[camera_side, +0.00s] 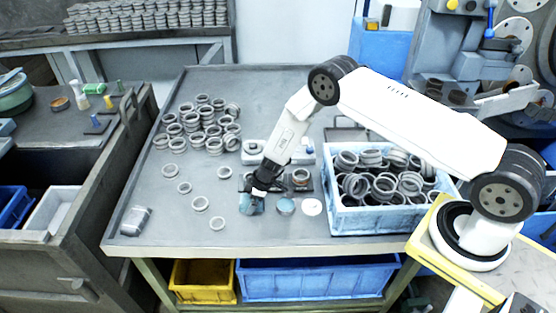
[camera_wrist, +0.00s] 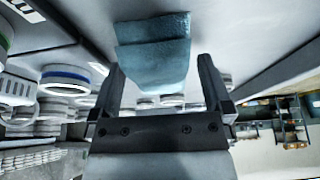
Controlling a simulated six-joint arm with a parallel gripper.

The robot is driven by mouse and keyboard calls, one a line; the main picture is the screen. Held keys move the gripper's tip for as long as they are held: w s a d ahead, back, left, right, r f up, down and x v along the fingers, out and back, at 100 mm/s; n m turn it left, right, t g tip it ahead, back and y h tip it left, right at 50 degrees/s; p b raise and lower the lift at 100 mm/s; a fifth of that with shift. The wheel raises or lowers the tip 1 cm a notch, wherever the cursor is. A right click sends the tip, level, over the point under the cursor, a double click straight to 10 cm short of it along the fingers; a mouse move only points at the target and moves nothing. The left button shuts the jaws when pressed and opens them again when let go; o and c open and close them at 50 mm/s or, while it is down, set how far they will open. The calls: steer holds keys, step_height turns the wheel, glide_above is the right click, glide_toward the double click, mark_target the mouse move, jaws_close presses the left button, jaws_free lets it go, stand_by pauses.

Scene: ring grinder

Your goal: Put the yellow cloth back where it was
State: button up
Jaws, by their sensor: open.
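No yellow cloth shows in either view; the cloth that I see is blue-teal. This teal cloth (camera_side: 251,205) lies on the grey worktable near its front edge, below my gripper (camera_side: 262,189). In the wrist view the folded teal cloth (camera_wrist: 153,48) is at the top middle, with its lower end close to the gap between my two fingers (camera_wrist: 161,72). The fingers stand apart, one on each side of that end. I cannot tell whether either finger touches the cloth.
A blue round pad (camera_side: 286,206) and a white disc (camera_side: 311,207) lie right of the cloth. A blue crate (camera_side: 385,220) full of metal rings stands farther right. Loose rings (camera_side: 200,203) and ring stacks (camera_side: 205,125) are to the left.

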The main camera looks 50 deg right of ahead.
steer(key=shift+r, duration=0.15)
steer(key=v, duration=1.2)
stand_by(0.7)
steer(key=s+d+r+m+h, duration=0.1)
steer(key=s+r+m+h, duration=0.2)
steer(key=s+r+m, duration=0.6)
steer(key=shift+s+d+r+g, duration=0.35)
steer(key=shift+s+r, duration=4.6)
steer(key=shift+s, duration=1.1)
